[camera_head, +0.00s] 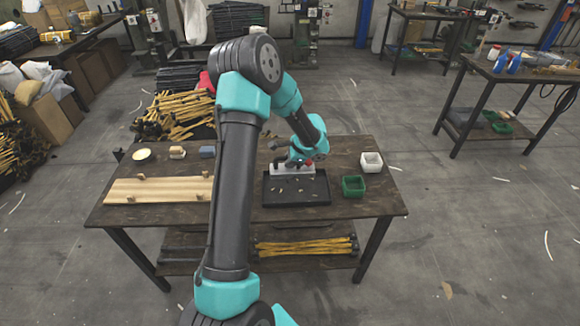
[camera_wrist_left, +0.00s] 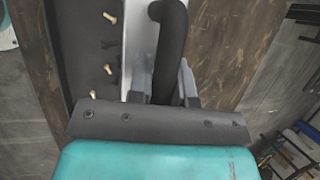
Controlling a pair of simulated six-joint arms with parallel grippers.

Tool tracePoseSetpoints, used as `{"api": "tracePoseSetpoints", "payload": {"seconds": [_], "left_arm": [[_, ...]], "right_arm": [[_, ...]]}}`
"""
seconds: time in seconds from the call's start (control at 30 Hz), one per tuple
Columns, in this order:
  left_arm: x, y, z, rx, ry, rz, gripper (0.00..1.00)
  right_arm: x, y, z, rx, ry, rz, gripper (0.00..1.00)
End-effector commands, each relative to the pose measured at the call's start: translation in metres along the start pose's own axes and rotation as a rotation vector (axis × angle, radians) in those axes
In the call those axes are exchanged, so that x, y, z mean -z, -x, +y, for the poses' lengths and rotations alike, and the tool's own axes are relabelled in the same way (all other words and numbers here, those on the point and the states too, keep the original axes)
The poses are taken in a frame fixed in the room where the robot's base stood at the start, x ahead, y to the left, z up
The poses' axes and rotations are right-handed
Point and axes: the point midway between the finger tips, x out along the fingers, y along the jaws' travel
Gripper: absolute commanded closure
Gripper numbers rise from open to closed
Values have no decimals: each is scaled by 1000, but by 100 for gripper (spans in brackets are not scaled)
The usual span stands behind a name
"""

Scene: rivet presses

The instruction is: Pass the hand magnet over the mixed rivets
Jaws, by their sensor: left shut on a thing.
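The hand magnet has a pale flat base (camera_head: 291,170) and a dark bar handle (camera_wrist_left: 170,45). My left gripper (camera_head: 297,161) is shut on this handle, with a finger on each side of it in the left wrist view (camera_wrist_left: 166,80). The magnet is over the far part of a black tray (camera_head: 296,200). I cannot tell whether its base touches the tray. Several small brass rivets (camera_head: 300,189) lie loose in the tray. In the wrist view brass rivets (camera_wrist_left: 110,18) and darker ones (camera_wrist_left: 112,43) lie beside the base. My right gripper is out of view.
A green bin (camera_head: 353,186) and a white bin (camera_head: 371,161) stand right of the tray. A wooden board (camera_head: 160,191) lies at left, with a round dish (camera_head: 141,155) and small blocks (camera_head: 177,152) behind it. My left arm hides part of the table (camera_head: 330,209).

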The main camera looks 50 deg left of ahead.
Motion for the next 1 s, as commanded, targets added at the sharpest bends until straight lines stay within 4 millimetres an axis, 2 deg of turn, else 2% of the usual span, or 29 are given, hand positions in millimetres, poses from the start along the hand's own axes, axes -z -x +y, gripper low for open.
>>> {"api": "tracePoseSetpoints", "payload": {"seconds": [0.5,1.0], "left_arm": [[-16,39,-9,2,1,2,100],[-18,43,-9,1,1,1,100]], "right_arm": [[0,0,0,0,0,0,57],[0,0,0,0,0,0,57]]}}
